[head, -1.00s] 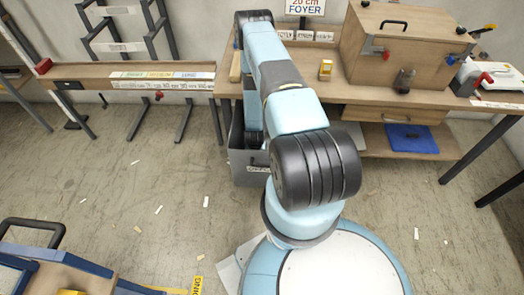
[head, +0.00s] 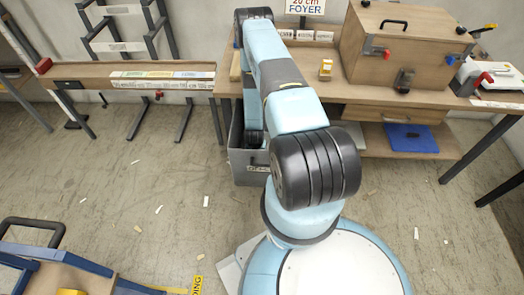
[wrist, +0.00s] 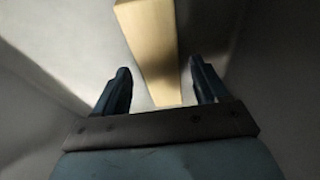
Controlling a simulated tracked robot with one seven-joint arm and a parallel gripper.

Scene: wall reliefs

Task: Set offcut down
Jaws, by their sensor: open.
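In the wrist view, the offcut (wrist: 150,45) is a pale, straight wooden piece. It runs from the top edge down to between the fingers of my gripper (wrist: 160,90). The two dark fingers stand apart, with a visible gap on each side of the wood. Plain grey surfaces surround it, like the inside of a bin. In the head view, my arm reaches down at a grey bin (head: 247,166) under the bench, and hides my gripper and the offcut. I cannot tell whether the offcut rests on the bin floor.
The wooden bench (head: 375,92) stands above and behind the bin. The floor at left is open, with scattered chips.

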